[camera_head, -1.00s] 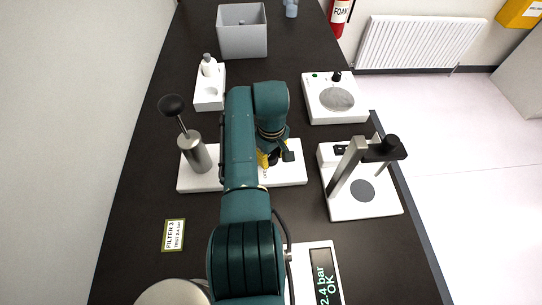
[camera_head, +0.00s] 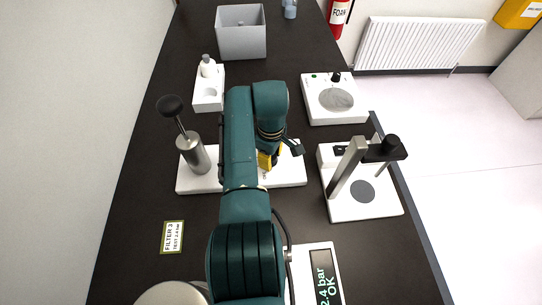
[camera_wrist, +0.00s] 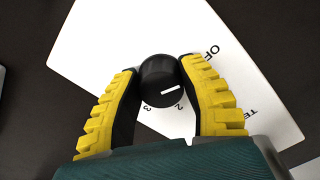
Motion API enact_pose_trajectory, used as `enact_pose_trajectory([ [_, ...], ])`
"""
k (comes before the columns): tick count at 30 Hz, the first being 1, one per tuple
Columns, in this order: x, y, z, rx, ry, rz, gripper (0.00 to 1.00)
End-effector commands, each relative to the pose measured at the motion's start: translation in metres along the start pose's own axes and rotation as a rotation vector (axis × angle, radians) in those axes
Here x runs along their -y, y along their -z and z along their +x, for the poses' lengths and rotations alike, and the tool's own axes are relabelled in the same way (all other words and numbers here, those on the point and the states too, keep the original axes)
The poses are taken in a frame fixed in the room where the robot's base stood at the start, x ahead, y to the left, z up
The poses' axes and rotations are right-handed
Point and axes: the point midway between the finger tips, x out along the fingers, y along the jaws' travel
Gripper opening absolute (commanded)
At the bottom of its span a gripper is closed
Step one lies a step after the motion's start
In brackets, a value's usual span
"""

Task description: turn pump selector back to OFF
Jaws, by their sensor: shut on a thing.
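The pump selector is a round black knob (camera_wrist: 160,80) on a white panel (camera_wrist: 112,35), in the middle of the wrist view. My gripper (camera_wrist: 163,85) has its two yellow-ribbed fingers closed on either side of the knob. The knob's white line lies on its lower right and runs right and slightly up, towards the right finger. "OFF" (camera_wrist: 211,52) is printed to the upper right; "2" and "3" show below the knob. The right finger covers part of the dial. In the head view my gripper (camera_head: 266,161) is over the white base (camera_head: 288,175), and my arm hides the knob.
A metal cylinder with a black-knobbed lever (camera_head: 195,155) stands at the base's left end. A stand with a black arm (camera_head: 362,180) is close on the right. A display (camera_head: 326,278) reads "2.4 bar OK". A grey bin (camera_head: 241,40) stands behind.

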Motion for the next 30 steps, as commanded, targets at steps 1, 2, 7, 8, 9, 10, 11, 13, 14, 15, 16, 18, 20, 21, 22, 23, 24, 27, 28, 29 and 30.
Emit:
enact_pose_trajectory([
  [1,0.002,-0.001,0.004,0.002,0.005,0.0,0.06],
  [2,0.002,-0.001,0.004,0.002,0.005,0.0,0.06],
  [7,0.001,-0.001,0.004,0.002,0.004,0.0,0.67],
  [8,0.001,-0.001,0.003,0.002,0.004,0.001,0.71],
  [9,0.001,0.0,0.003,0.001,0.003,0.001,0.71],
  [10,0.001,0.0,0.002,0.001,0.003,0.001,0.71],
  [11,0.001,0.0,0.002,0.001,0.002,0.001,0.71],
  [13,0.001,0.0,0.002,0.001,0.002,0.001,0.71],
  [14,0.001,0.0,0.002,0.001,0.002,0.001,0.71],
  [15,0.0,0.0,0.001,0.001,0.001,0.001,0.71],
  [16,0.0,0.0,0.001,0.0,0.001,0.001,0.71],
  [18,0.0,0.0,-0.004,-0.001,-0.001,0.001,0.71],
  [20,-0.001,0.0,-0.011,-0.001,-0.002,0.001,0.71],
  [21,-0.001,0.001,-0.018,-0.002,-0.003,0.001,0.71],
  [22,-0.001,0.001,-0.025,-0.002,-0.003,0.001,0.71],
  [23,-0.001,0.001,-0.032,-0.003,-0.004,0.001,0.71],
  [24,-0.001,0.001,-0.042,-0.003,-0.004,0.001,0.71],
  [27,-0.001,0.001,-0.069,-0.002,-0.003,0.001,0.71],
  [28,-0.001,0.001,-0.076,-0.002,-0.003,0.001,0.71],
  [29,-0.001,0.0,-0.083,-0.002,-0.002,0.001,0.71],
  [30,-0.001,0.0,-0.092,-0.002,-0.002,0.001,0.71],
])
